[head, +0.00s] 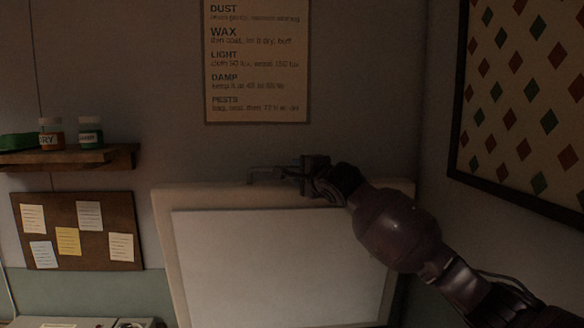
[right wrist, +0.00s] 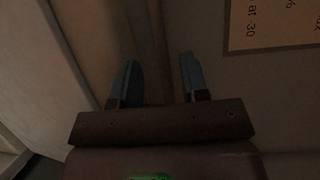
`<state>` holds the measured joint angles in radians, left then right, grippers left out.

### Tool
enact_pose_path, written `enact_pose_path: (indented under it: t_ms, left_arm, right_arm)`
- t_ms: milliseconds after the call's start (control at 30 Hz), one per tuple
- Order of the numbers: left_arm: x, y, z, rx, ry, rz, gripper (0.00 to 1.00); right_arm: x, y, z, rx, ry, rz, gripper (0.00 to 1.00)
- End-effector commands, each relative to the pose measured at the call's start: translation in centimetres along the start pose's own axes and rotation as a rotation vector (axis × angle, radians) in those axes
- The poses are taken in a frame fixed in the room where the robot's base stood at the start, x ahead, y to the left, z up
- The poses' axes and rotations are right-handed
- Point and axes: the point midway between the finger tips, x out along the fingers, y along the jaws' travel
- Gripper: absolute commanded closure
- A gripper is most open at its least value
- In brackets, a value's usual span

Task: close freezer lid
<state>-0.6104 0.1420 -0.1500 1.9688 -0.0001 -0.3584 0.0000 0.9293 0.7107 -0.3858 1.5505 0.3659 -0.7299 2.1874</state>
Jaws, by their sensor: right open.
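The freezer lid (head: 280,265) stands raised, nearly upright, in the head view, with a pale panel inside a cream rim. Its lower part and the freezer body are out of view. My right gripper (head: 270,174) is at the lid's top edge, its fingers pointing left. In the right wrist view the gripper (right wrist: 158,80) is open, with nothing seen between its fingers. A pale edge, likely the lid (right wrist: 45,65), runs along the left of that view, beside the fingers. Whether they touch the lid I cannot tell. My left gripper is not in view.
A text poster (head: 257,70) hangs on the wall above the lid. A wooden shelf (head: 70,158) with jars and a corkboard (head: 80,255) are at left. A framed diamond-pattern panel (head: 525,100) hangs on the right wall. A grey surface (head: 75,323) shows at bottom left.

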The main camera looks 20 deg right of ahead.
Motion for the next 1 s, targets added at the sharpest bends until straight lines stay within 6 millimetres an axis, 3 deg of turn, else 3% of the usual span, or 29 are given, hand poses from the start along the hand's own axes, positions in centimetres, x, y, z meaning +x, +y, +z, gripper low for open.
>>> enact_pose_path:
  t_ms: [333,800,833,1000]
  left_arm:
    - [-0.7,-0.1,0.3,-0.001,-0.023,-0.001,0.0]
    - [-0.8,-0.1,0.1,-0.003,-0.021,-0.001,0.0]
    - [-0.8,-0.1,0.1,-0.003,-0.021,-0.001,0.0]
    - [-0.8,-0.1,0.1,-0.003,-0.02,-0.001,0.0]
  right_arm:
    - [4.0,-0.1,0.0,-0.001,0.001,0.0,0.59]
    - [4.8,0.0,0.0,-0.001,0.0,-0.001,0.59]
    - [4.8,0.0,0.0,-0.001,0.0,-0.001,0.6]
    - [4.8,0.0,0.0,-0.001,0.0,0.0,0.87]
